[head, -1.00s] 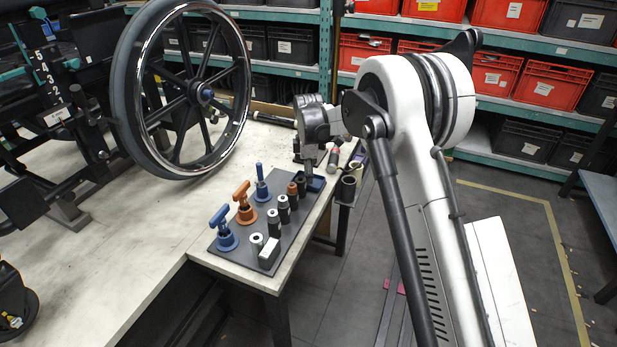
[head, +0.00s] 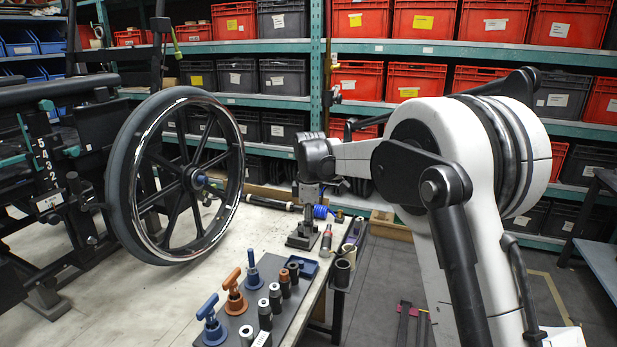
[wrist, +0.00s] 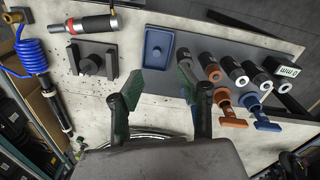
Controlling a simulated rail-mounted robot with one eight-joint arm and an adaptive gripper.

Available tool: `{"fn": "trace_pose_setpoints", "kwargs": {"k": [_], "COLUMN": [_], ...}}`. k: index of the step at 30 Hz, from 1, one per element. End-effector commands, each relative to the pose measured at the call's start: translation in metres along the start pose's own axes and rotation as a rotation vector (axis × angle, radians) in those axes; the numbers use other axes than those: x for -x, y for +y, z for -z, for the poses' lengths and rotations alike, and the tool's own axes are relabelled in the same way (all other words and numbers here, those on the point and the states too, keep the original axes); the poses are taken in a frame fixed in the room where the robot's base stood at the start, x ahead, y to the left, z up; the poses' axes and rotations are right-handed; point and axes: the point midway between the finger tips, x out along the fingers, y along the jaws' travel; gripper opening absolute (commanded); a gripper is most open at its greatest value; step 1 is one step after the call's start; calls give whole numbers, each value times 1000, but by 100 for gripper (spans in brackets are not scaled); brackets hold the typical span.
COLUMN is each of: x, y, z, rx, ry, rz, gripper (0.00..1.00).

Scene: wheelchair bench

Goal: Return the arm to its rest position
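In the head view my wrist is at the end of the arm, above the far right part of the bench; the fingers cannot be made out there. A dark block with a round post (wrist: 92,62) is left of the tray in the wrist view. No held object shows.
A grey board (wrist: 225,50) carries several dark sockets and blue and orange T-handled tools (head: 235,295). A wheelchair wheel (head: 185,257) stands to the left. A coiled blue hose (wrist: 32,55) and a red-banded cylinder (head: 326,240) lie near the block. Shelves with bins are behind.

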Motion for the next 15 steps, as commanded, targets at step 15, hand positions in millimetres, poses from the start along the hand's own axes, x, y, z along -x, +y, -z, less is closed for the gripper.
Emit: {"fn": "trace_pose_setpoints", "kwargs": {"k": [15], "x": [102], "y": [-95], "z": [-83], "rx": [-431], "ry": [66], "rz": [-148], "gripper": [36]}}
